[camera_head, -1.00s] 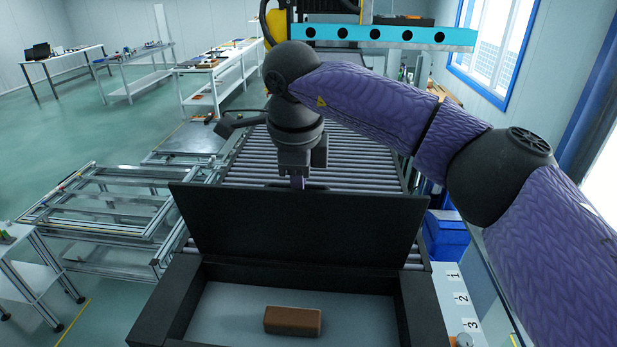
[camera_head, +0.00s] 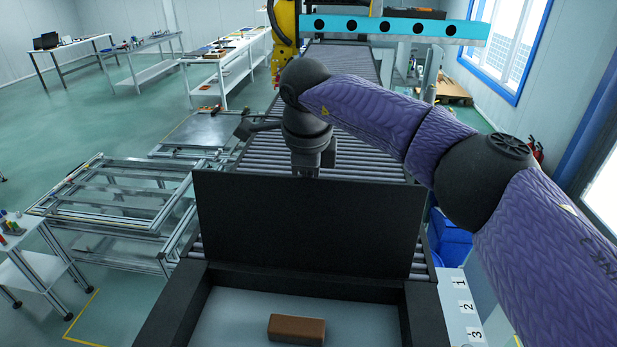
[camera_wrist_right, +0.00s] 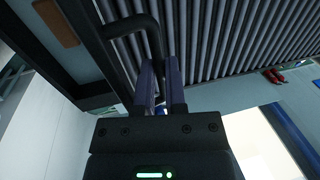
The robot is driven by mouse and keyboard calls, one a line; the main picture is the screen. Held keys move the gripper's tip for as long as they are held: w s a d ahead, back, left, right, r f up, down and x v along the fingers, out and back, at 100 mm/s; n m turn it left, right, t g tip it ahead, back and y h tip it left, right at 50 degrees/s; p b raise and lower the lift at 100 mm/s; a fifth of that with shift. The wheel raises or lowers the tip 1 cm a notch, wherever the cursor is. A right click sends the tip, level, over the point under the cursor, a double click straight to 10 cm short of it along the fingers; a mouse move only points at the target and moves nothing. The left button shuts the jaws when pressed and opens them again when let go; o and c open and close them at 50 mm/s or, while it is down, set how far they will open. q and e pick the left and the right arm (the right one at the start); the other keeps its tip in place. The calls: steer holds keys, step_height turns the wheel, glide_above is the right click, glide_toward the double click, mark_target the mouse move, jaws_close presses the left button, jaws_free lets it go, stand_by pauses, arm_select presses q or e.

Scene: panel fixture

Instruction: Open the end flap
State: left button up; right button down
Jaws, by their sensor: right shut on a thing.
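The end flap (camera_head: 308,225) is a wide black panel standing roughly upright at the far end of a black open box (camera_head: 172,308) in the head view. My right gripper (camera_head: 305,172) is behind the flap's top edge, and its fingertips are hidden there. In the right wrist view, the purple fingers of my right gripper (camera_wrist_right: 163,80) are shut on a bent black handle (camera_wrist_right: 150,35) beside the panel's dark edge. The exact grip point is partly hidden by the fingers. My left gripper is not in view.
A brown block (camera_head: 297,328) lies on the box's pale floor. A roller conveyor (camera_head: 362,152) runs away behind the flap. A metal frame cart (camera_head: 120,205) stands to the left and a blue bin (camera_head: 449,240) to the right. A cyan beam (camera_head: 390,27) spans the back.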

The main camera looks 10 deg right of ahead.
steer(key=shift+w+r, duration=0.1)
steer(key=shift+r, duration=0.05)
steer(key=c, duration=1)
jaws_free()
steer(key=o, duration=0.3)
steer(key=shift+w+d, duration=0.1)
steer(key=shift+w, duration=0.1)
steer(key=shift+s, duration=0.1)
steer(key=shift+f, duration=0.2)
